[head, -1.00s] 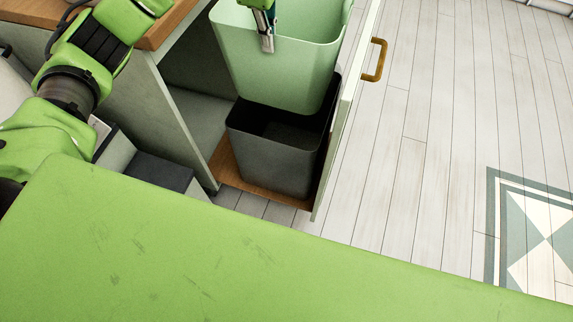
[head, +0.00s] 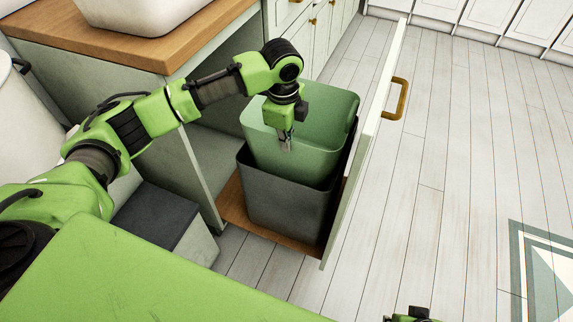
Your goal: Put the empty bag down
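A light green bin (head: 318,112) shows in the head view, set partly down inside a dark grey bin (head: 285,209) or just behind it; I cannot tell which. My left gripper (head: 286,142) points down at the near wall of the green bin, its fingertips at the wall. I cannot tell whether the fingers are closed on it. A small dark part of my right arm shows at the bottom edge, but its fingers are not visible. No bag can be made out.
The bins stand on a wooden pull-out base (head: 236,205) behind an open cabinet front (head: 362,135) with a brass handle (head: 396,99). A wooden counter (head: 150,42) with a white basin (head: 150,12) is at upper left. A grey box (head: 165,220) stands left. The plank floor at right is clear.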

